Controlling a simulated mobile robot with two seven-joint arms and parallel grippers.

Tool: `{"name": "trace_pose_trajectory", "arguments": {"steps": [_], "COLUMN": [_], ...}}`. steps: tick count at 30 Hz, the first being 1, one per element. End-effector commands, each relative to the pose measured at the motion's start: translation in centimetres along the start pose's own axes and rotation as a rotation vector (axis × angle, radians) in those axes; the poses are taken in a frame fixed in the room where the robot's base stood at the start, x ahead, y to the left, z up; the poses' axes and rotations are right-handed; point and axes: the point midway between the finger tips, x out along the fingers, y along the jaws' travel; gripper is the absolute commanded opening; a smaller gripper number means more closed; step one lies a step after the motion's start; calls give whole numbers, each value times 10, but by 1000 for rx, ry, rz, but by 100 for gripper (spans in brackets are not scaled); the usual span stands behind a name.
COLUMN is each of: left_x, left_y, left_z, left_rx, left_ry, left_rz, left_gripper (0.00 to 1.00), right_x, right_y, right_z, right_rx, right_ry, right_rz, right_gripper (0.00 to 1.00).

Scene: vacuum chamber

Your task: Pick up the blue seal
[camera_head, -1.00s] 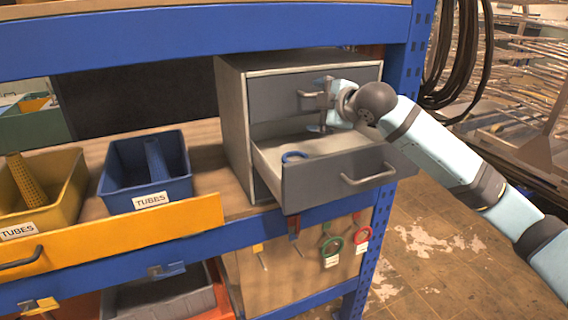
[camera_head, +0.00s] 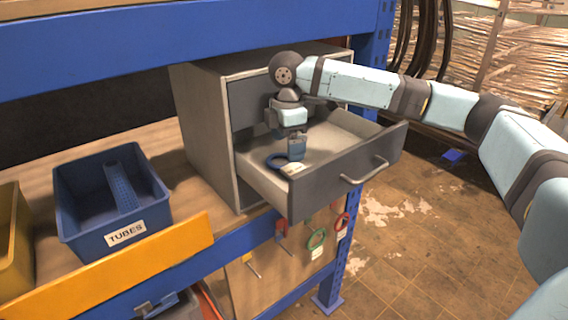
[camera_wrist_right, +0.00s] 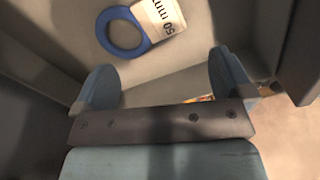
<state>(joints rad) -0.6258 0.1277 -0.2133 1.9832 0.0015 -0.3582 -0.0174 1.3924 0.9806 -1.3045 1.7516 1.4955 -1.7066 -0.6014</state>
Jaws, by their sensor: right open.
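The blue seal (camera_head: 276,161) is a ring with a white label, lying inside the open lower drawer (camera_head: 322,191) of the grey cabinet. In the right wrist view, the blue seal (camera_wrist_right: 125,49) lies ahead of the fingers, and part of its label reads "50 mm". My right gripper (camera_head: 296,150) is over the drawer, pointing down, close to the seal. In the wrist view, my right gripper (camera_wrist_right: 162,82) is open with nothing between its fingers. The seal is apart from the fingers there. My left gripper is not in view.
The cabinet (camera_head: 205,135) stands on a shelf with blue beams. A blue bin labelled TUBES (camera_head: 75,217) and a yellow bin (camera_head: 14,250) are to the left. Coloured rings hang below the shelf. The drawer front and walls surround the seal.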

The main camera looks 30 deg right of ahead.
Motion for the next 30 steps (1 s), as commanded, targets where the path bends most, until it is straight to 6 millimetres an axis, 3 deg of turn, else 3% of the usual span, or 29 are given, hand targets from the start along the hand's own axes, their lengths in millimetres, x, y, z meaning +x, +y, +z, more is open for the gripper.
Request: {"name": "trace_pose_trajectory", "arguments": {"steps": [15, 23, 24, 30], "left_x": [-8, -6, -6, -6], "left_y": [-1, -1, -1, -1], "left_z": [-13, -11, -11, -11], "left_rx": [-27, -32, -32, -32], "left_ry": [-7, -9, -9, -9], "left_rz": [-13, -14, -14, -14], "left_gripper": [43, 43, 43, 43], "right_x": [64, 70, 70, 70], "right_y": [-2, -1, -1, -1], "right_z": [0, 0, 0, 0], "right_rx": [0, 0, 0, 0], "right_ry": [0, 1, 1, 1], "right_rz": [1, 3, 3, 2], "right_gripper": [98, 98, 96, 50]}}
